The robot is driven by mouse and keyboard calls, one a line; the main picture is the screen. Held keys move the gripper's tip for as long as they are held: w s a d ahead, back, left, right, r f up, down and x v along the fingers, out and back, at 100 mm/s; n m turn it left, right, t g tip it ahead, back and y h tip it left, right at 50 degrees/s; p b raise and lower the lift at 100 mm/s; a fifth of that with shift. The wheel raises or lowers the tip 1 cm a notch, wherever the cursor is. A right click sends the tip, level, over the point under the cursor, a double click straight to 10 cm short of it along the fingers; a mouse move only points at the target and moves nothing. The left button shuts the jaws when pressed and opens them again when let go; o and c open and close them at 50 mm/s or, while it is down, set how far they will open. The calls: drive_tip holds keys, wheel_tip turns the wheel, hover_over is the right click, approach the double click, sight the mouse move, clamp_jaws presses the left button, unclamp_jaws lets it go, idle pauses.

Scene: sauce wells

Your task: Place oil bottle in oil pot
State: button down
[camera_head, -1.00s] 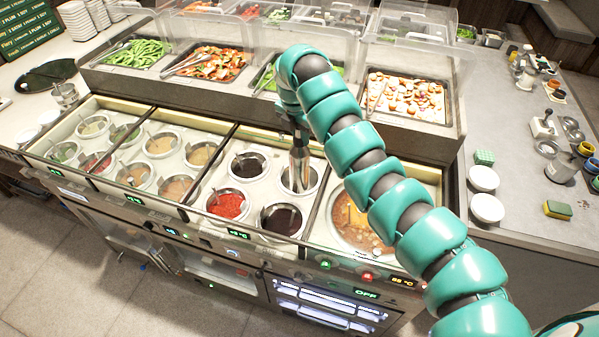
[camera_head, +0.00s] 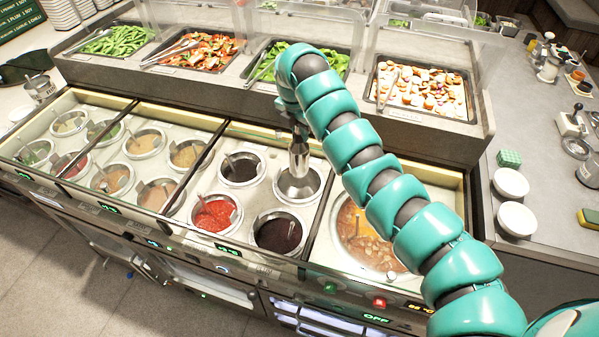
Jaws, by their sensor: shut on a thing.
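My teal arm reaches down to a pot well in the right part of the multi-well counter section. My gripper (camera_head: 298,142) is at its end, small and partly hidden by the arm. It is shut on a silvery metal bottle (camera_head: 299,158), which I take to be the oil bottle. The bottle is nearly upright, with its lower part at the round white-rimmed pot (camera_head: 318,186), likely the oil pot. I cannot tell whether the bottle touches the bottom of the pot.
Beside that pot are dark sauce wells (camera_head: 242,168) and a red sauce well (camera_head: 212,214). A large soup well (camera_head: 368,240) lies to the right. Food trays (camera_head: 425,92) under clear covers stand behind. White bowls (camera_head: 511,183) sit on the right counter.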

sight(300, 153)
drive_tip(key=shift+f+p, duration=1.5)
drive_tip(key=shift+f, duration=2.65)
drive_tip(key=shift+f, duration=0.1)
drive_tip(key=c, duration=1.3)
unclamp_jaws()
drive_tip(key=shift+o, duration=0.2)
drive_tip(key=r+b, duration=0.1)
drive_tip(key=r, duration=0.3)
drive_tip(key=s+r+b, duration=0.1)
drive_tip(key=r, duration=0.3)
drive_tip(key=a+r+b, duration=0.1)
drive_tip(key=r, duration=0.3)
drive_tip(key=shift+s+b, duration=0.2)
drive_tip(key=shift+b, duration=0.2)
drive_tip(key=shift+s, duration=0.1)
